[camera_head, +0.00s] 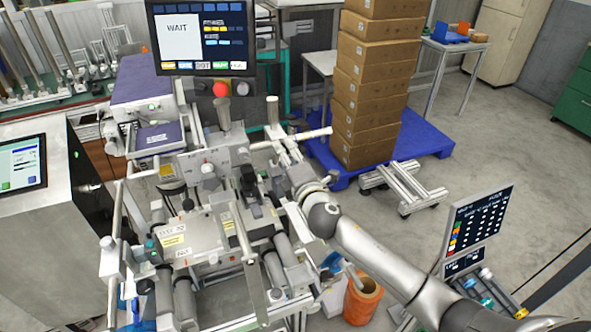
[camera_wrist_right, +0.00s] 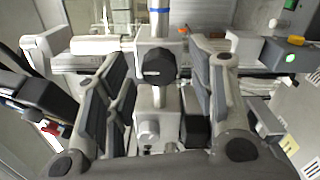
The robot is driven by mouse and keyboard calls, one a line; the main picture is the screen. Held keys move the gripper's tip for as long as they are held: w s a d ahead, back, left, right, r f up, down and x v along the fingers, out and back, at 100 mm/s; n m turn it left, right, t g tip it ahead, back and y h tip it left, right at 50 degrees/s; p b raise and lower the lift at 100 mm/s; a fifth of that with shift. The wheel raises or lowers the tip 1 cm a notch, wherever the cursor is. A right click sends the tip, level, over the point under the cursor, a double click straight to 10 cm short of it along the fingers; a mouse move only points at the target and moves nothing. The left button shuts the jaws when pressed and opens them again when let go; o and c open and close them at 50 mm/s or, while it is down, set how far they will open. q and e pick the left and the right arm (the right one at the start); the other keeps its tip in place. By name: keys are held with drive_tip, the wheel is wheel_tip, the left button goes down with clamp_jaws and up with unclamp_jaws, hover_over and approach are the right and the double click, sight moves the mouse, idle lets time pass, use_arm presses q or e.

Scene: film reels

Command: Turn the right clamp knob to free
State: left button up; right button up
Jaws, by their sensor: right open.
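The black lobed clamp knob (camera_wrist_right: 159,66) is in the upper middle of the right wrist view, on a light metal block of the machine. My right gripper (camera_wrist_right: 161,82) is open, with one dark-padded finger on each side of the knob. A gap shows between the knob and each finger. In the head view my right arm reaches in from the lower right, and its gripper (camera_head: 266,188) is at the right side of the machine (camera_head: 200,235). The knob cannot be clearly made out there. My left gripper is not in view.
Metal posts and bars crowd the machine around the gripper. A monitor (camera_head: 205,38) reading WAIT stands behind it, with a red button (camera_head: 221,89) below. Stacked cartons (camera_head: 375,85) stand on a blue pallet (camera_head: 425,135).

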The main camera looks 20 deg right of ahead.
drive_tip(key=s, duration=1.1)
drive_tip(key=shift+d, duration=0.2)
drive_tip(key=s+d+f+m+g+h, duration=0.3)
drive_tip(key=s+f+m+g, duration=0.5)
drive_tip(key=s+f+m, duration=0.5)
drive_tip(key=s+a+f+m+g+y, duration=0.1)
drive_tip(key=s+f+m+g, duration=0.15)
drive_tip(key=s, duration=0.55)
drive_tip(key=s+a+f+m+g+y, duration=0.2)
drive_tip(key=s+m+g, duration=0.15)
drive_tip(key=s, duration=0.55)
wheel_tip(320, 180, down, 30)
drive_tip(key=s+g+b, duration=0.2)
drive_tip(key=b, duration=0.1)
drive_tip(key=s+d+f+g+b, duration=0.1)
drive_tip(key=s+d+f+b, duration=0.2)
drive_tip(key=s+f, duration=1.3)
wheel_tip(320, 180, down, 3)
drive_tip(key=shift+r+n+h, duration=0.2)
drive_tip(key=shift+n+h, duration=0.1)
